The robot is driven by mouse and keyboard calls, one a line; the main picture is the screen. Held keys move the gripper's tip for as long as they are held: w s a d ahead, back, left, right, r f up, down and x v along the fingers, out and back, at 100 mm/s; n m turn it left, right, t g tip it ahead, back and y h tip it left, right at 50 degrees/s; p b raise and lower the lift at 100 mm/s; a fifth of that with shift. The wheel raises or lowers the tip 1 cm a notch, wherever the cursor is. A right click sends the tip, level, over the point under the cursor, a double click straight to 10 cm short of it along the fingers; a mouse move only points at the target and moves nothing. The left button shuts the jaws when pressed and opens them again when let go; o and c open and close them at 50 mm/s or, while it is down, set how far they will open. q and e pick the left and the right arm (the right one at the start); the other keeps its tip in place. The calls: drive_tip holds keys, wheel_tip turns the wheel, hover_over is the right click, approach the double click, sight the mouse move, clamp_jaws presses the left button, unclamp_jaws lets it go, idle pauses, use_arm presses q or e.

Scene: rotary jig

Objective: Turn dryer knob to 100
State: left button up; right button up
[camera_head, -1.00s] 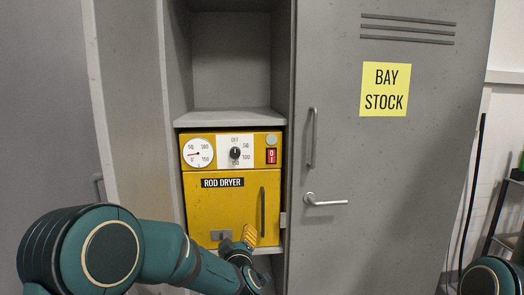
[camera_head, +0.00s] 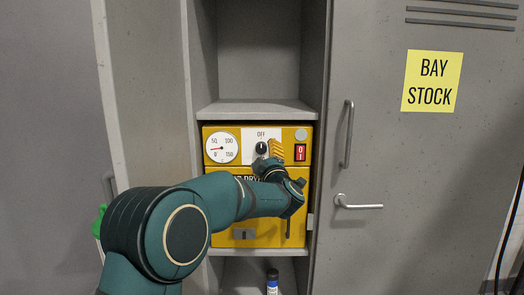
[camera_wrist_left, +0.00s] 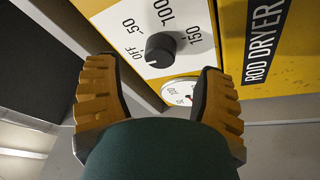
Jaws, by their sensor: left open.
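The yellow rod dryer (camera_head: 222,177) sits in the open locker bay. Its black knob (camera_head: 261,148) is on a white dial plate with OFF above it. In the left wrist view the knob (camera_wrist_left: 160,49) shows with OFF, 50, 100 and 150 around it; its pale mark appears to point near OFF. My left gripper (camera_head: 272,156) is in front of the panel, hiding part of the dial and the dryer label. In the wrist view its orange fingers (camera_wrist_left: 155,80) are spread wide and empty, with the knob beyond the gap, apparently untouched. My right gripper is not seen.
A round gauge (camera_head: 221,148) is left of the knob, its needle low. A red switch (camera_head: 300,152) is close to the right. A shelf (camera_head: 255,109) is above the dryer. A blue-capped bottle (camera_head: 272,281) stands below. An open door (camera_head: 150,90) flanks the left.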

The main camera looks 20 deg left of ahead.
sight(262, 150)
use_arm(q)
drive_tip(key=shift+x, duration=2.15)
clamp_jaws()
